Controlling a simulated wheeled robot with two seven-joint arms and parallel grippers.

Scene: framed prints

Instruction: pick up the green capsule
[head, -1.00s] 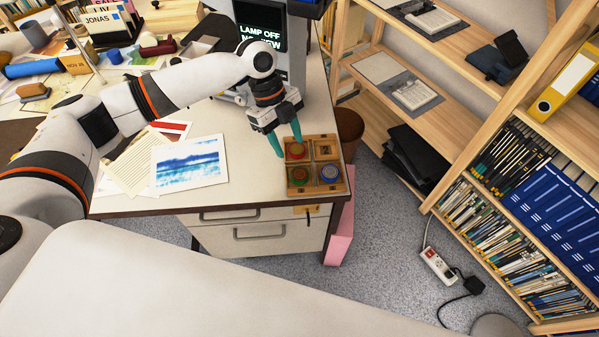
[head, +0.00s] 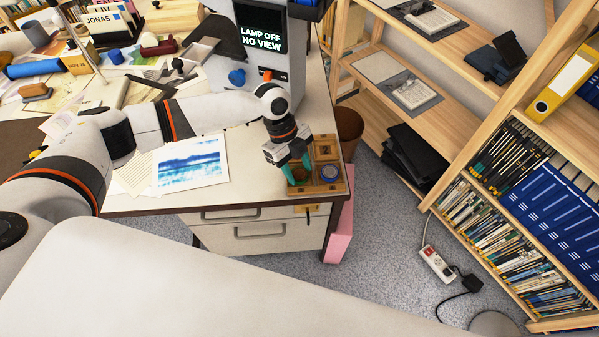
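A wooden tray (head: 330,188) with square compartments sits at the right front corner of the desk. My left gripper (head: 298,172) reaches down over its left side, its two teal fingers apart. The green capsule (head: 301,174) is in the front left compartment, partly hidden by the fingers. The fingers are around or just above it; I cannot tell whether they touch it. The back left compartment, where a red capsule was seen earlier, is hidden behind the gripper. My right gripper is not in view.
A monitor unit (head: 262,35) reading "LAMP OFF NO VIEW" stands behind my arm. A blue print (head: 190,163) lies left of the tray. Shelves (head: 450,130) stand to the right, past a floor gap. A brown bin (head: 348,128) is beside the desk.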

